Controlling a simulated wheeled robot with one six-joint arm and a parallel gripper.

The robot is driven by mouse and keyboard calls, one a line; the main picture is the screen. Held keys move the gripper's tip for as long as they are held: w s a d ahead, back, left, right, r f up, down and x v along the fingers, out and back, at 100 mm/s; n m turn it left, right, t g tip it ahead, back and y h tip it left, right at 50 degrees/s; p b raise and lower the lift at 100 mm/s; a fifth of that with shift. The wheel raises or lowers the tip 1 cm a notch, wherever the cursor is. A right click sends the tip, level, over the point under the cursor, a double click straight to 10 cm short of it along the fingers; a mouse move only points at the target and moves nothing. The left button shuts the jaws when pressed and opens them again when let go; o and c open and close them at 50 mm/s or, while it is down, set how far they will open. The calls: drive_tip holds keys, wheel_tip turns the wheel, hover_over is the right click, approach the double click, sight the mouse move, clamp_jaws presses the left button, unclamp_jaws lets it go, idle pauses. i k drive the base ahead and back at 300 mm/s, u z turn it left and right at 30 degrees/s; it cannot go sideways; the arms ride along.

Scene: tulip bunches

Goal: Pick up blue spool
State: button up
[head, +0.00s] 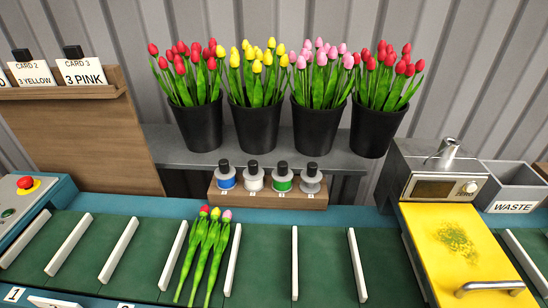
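The blue spool (226,183) stands upright at the left end of a small wooden rack (268,201), with a black knob on top. To its right in the same rack stand a white spool (253,184), a green spool (282,184) and a grey spool (310,186), each with a black knob. My gripper is not in this view, so its position and state do not show.
Several black buckets of tulips (257,128) stand on a grey shelf (165,145) behind the rack. Three tulips (205,255) lie on the green divided bench in front. A wooden card stand (85,130) is at left; a yellow plate (460,250) and waste bin (515,185) at right.

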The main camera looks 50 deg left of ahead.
sight(227, 180)
drive_tip(key=k, duration=1)
drive_tip(key=z, duration=0.95)
drive_tip(key=i, duration=1)
drive_tip(key=u, duration=3.4)
drive_tip(key=i, duration=0.45)
drive_tip(key=u, duration=1.15)
